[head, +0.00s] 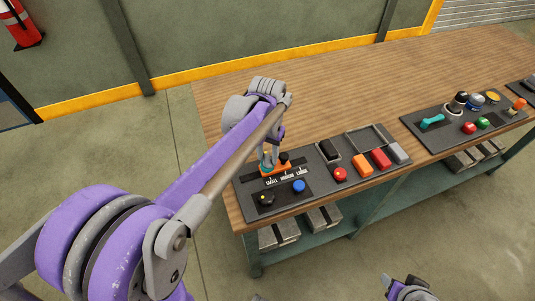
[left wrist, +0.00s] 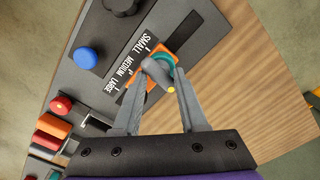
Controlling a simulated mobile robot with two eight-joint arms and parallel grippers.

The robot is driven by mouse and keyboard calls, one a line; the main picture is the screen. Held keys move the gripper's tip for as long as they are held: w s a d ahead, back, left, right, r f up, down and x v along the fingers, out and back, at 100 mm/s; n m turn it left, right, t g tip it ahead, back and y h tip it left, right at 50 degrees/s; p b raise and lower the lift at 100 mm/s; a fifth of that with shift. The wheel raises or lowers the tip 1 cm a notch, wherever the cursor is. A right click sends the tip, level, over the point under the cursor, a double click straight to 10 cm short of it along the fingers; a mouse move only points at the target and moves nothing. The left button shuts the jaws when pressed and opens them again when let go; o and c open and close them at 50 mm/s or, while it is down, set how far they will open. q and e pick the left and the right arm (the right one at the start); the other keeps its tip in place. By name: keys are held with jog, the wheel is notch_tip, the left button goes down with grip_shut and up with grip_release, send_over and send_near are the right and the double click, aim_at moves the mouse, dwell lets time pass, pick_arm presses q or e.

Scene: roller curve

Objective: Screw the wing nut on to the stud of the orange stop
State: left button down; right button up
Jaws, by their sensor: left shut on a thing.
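The orange stop (head: 275,170) sits on the slotted dark panel beside the printed words SMALL, MEDIUM and LARGE. In the left wrist view its orange edges (left wrist: 154,84) show around the fingertips. My left gripper (head: 268,158) is over the stop, pointing down. It is shut on a small teal piece (left wrist: 165,58), which looks like the wing nut. The fingers hide most of it, and a small yellow spot shows beside it. The stud is hidden, so I cannot tell whether the nut is on it. My right gripper (head: 408,288) shows in part at the bottom edge, away from the bench.
The panel also has a black knob (head: 265,199), a blue button (head: 299,186), a red button (head: 340,174) and several coloured blocks. A second panel (head: 425,130) with a teal handle and buttons lies to the right. The wooden bench top (head: 330,88) behind is clear.

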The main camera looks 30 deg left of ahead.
pick_arm(q)
jog(key=m, duration=0.7)
jog(key=shift+c, duration=0.3)
grip_release()
jog(key=shift+c, duration=0.7)
jog(key=shift+r, duration=0.15)
pick_arm(e)
jog(key=shift+r, duration=0.15)
pick_arm(q)
jog(key=shift+r+p, duration=1.7)
jog(key=shift+r, duration=1.2)
pick_arm(e)
jog(key=r, duration=0.1)
jog(key=w+r, duration=0.1)
jog(key=r, duration=0.2)
jog(key=shift+w+r, duration=0.15)
jog(key=shift+w, duration=0.2)
